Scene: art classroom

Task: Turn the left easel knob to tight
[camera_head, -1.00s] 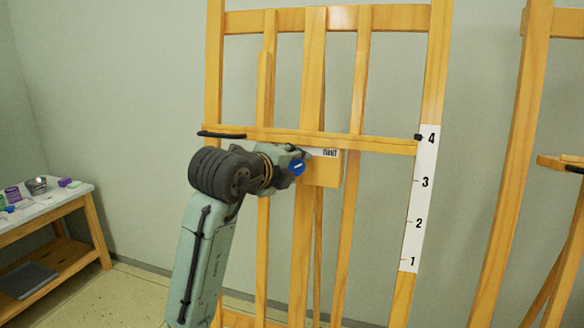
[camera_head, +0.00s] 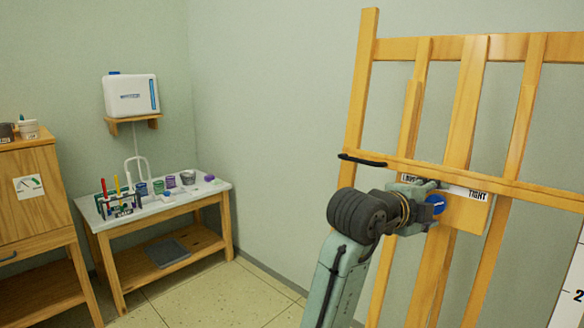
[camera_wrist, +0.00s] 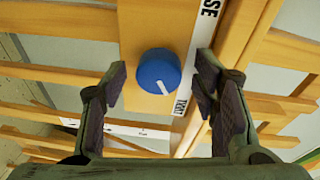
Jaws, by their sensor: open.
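The left easel (camera_head: 463,100) stands at the right of the head view. Its blue round knob (camera_head: 436,203) sits on a wooden block under the crossbar. In the wrist view the knob (camera_wrist: 158,71) has a white pointer mark slanting toward the lower right, near the word TIGHT. The label strip (camera_head: 470,192) above the knob reads TIGHT at its right end; its left part is partly hidden by my gripper. My gripper (camera_wrist: 161,78) is open, with one finger on each side of the knob and visible gaps between. It also shows beside the knob in the head view (camera_head: 425,200).
A side table (camera_head: 221,187) with jars and a brush rack stands against the wall at left. A wooden cabinet (camera_head: 40,195) is at far left, and a white dispenser (camera_head: 131,96) hangs above the table. Open floor lies between table and easel.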

